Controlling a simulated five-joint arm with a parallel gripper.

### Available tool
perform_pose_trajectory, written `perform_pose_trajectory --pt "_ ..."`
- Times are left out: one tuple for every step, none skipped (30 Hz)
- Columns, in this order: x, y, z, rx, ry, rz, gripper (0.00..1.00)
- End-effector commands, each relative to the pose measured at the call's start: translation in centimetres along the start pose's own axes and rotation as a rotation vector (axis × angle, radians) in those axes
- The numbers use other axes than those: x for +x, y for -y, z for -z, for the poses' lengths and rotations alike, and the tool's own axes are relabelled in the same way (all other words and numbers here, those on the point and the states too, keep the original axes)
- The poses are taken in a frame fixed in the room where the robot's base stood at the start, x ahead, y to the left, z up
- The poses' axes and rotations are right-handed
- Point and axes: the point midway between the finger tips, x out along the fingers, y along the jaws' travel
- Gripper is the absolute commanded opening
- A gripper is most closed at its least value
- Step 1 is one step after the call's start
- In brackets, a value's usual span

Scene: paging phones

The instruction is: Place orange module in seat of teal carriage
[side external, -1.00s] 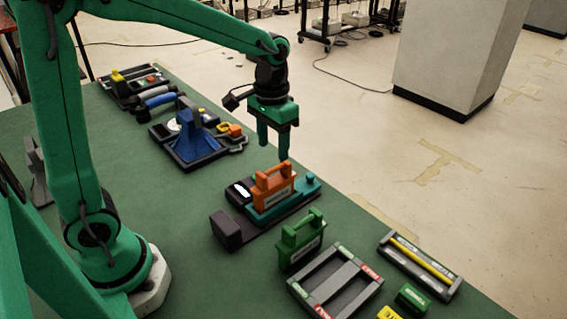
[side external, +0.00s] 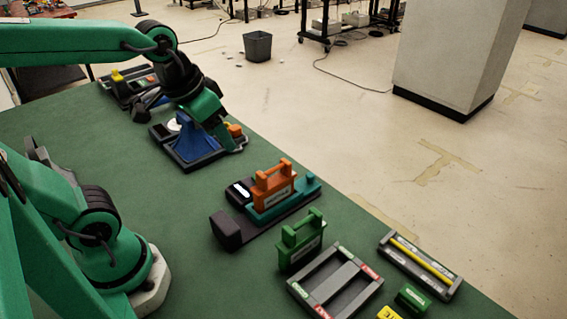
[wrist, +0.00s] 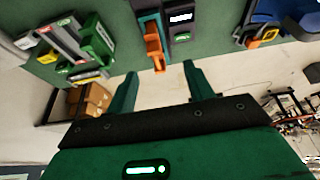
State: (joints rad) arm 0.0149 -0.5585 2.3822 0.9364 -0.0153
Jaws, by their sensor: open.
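The orange module (side external: 273,186), a block with a top handle and a pale label, stands upright in the teal carriage (side external: 308,187) on a dark base. The orange module (wrist: 154,52) and teal carriage (wrist: 147,17) also show at the top of the wrist view. My gripper (side external: 225,143) is over the blue stand, well behind and left of the module, and does not touch the module. In the wrist view my gripper (wrist: 160,82) has its two fingers wide apart with nothing between them.
A blue stand (side external: 192,145) on a dark tray is under or beside my gripper; contact is unclear. A green handled module (side external: 300,243), a grey rack (side external: 335,282) and a tray with a yellow bar (side external: 420,263) lie toward the front right. The green table (side external: 165,205) is clear left of the carriage.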

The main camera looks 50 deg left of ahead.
Motion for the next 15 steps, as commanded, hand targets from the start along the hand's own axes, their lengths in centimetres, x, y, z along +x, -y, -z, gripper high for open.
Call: perform_pose_trajectory --pt "-0.4 0.1 -0.6 -0.001 -0.026 0.001 0.52" --pt "-0.5 0.1 -1.0 0.0 -0.037 0.001 0.52" --pt "-0.7 0.2 -1.4 0.0 -0.052 0.002 0.52" --pt "-0.8 0.2 -1.7 0.0 -0.062 0.003 0.52" --pt "-0.8 0.2 -1.9 0.001 -0.072 0.003 0.52" --pt "-0.9 0.3 -2.2 0.001 -0.083 0.004 0.52" --pt "-1.0 0.3 -2.4 0.001 -0.09 0.004 0.52" --pt "-1.0 0.3 -2.5 0.001 -0.096 0.005 0.52" --pt "-1.1 0.3 -2.7 0.002 -0.102 0.005 0.52" --pt "-1.1 0.4 -2.8 0.002 -0.106 0.005 0.52" --pt "-1.1 0.4 -2.9 0.002 -0.108 0.005 0.52" --pt "-1.1 0.4 -3.0 0.002 -0.11 0.006 0.52" --pt "-1.1 0.4 -3.0 0.002 -0.111 0.006 0.52" --pt "-1.1 0.4 -3.0 0.002 -0.111 0.006 0.52" --pt "-1.1 0.4 -3.0 0.002 -0.111 0.006 0.52"
